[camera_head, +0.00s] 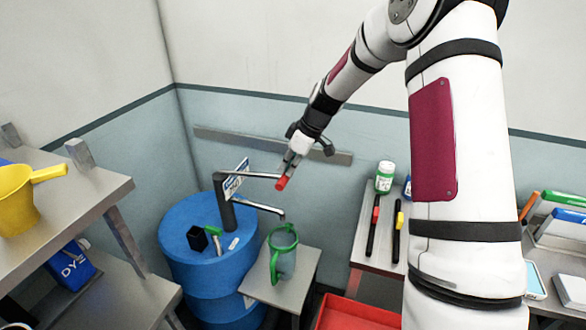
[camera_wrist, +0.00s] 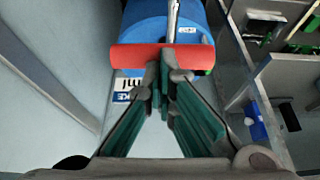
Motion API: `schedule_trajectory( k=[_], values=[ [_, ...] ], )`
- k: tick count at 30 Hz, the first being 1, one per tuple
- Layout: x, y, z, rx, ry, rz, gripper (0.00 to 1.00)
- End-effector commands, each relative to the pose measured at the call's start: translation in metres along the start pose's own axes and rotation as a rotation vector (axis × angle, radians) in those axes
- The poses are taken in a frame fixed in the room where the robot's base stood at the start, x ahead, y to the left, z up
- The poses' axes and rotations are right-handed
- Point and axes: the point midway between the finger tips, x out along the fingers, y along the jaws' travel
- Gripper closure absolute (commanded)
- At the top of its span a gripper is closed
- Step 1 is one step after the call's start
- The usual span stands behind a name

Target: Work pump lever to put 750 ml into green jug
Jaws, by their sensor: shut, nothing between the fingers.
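The pump lever (camera_head: 258,175) runs out from the pump column on the blue drum to a red grip (camera_head: 282,184). The green jug (camera_head: 283,262) stands upright on a small grey stand, below the end of the metal spout (camera_head: 262,207). I cannot make out the level inside it. My gripper (camera_head: 289,172) is shut and empty, pointing down at the red grip. In the wrist view the red grip (camera_wrist: 135,57) lies crosswise right at my shut fingertips (camera_wrist: 163,78). I cannot tell whether they touch it.
The blue drum (camera_head: 178,250) carries a black cup (camera_head: 197,238) and small items. A side table with a white-and-green bottle (camera_head: 385,177) and a red tray (camera_head: 350,315) are right of the jug.

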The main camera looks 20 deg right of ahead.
Motion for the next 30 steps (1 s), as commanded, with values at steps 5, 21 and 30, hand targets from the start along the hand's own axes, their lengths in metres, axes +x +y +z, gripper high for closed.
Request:
schedule_trajectory(
  k=[5,21,30],
  values=[
    [-0.039,0.005,0.019,0.008,-0.006,0.006,1.0],
    [-0.089,0.004,0.033,0.008,-0.007,0.004,1.0],
    [-0.088,0.004,0.033,0.008,-0.007,0.004,1.0]
  ],
)
